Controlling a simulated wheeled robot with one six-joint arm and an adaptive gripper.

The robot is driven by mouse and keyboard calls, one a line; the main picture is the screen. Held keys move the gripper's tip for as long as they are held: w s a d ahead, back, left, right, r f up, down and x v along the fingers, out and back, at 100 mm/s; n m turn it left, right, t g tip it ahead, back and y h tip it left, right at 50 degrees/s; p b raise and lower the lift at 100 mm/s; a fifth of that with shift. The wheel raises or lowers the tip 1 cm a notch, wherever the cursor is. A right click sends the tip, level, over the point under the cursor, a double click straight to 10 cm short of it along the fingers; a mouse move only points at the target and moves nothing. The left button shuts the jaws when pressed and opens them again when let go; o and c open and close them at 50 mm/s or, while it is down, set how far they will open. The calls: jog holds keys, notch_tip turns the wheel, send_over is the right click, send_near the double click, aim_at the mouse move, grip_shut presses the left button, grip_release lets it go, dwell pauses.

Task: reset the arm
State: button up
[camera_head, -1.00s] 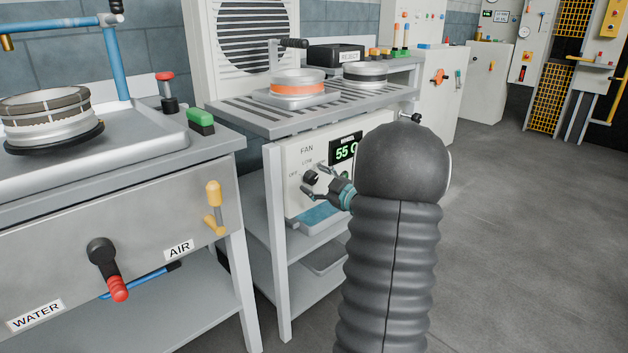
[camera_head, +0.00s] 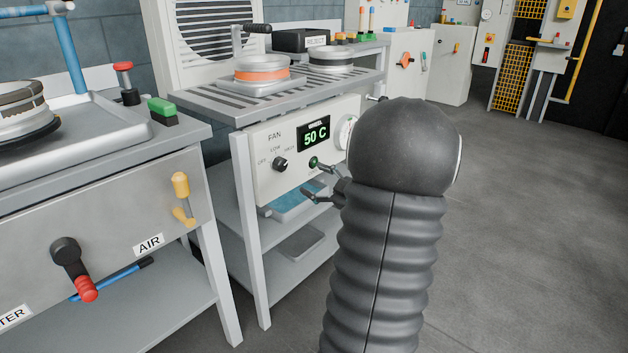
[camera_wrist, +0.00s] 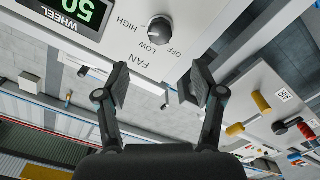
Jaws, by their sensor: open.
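My gripper (camera_head: 314,180) is open and empty in front of the fan panel (camera_head: 262,187), below and right of the fan knob (camera_head: 280,164). It is clear of the knob in the head view. The wrist view shows both fingers (camera_wrist: 157,90) spread, with the black fan knob (camera_wrist: 159,30) and its OFF, LOW and HIGH marks beyond them. The panel's green display (camera_head: 315,137) reads 50 C under the word WHEEL. My dark arm hides the right side of the panel in the head view.
A slatted bench top (camera_head: 220,98) carries an orange-banded wheel (camera_head: 262,73) and a dark-banded wheel (camera_head: 330,60). At left stands a sink bench with a red-tipped lever (camera_head: 86,289) and a yellow AIR handle (camera_head: 181,186). Open floor (camera_head: 530,210) lies at right.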

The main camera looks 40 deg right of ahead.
dwell(0.3)
jog(key=s+d+f+m+g+h, duration=0.8)
jog(key=d+f+m+g+h, duration=0.1)
jog(key=d+f, duration=0.1)
jog(key=s+a+r+g+y, duration=0.1)
jog(key=s+a+r+y, duration=0.1)
jog(key=a, duration=1.3)
jog(key=s+a+r+g+y, duration=0.1)
jog(key=s+a+r+y, duration=0.2)
jog(key=a, duration=1.3)
jog(key=s+a+r+n+g+y, duration=0.1)
jog(key=s+a+r, duration=0.3)
jog(key=a, duration=1.2)
jog(key=shift+s+a+r+y, duration=0.15)
jog(key=shift+s+r+y, duration=0.25)
jog(key=shift+s+y, duration=0.4)
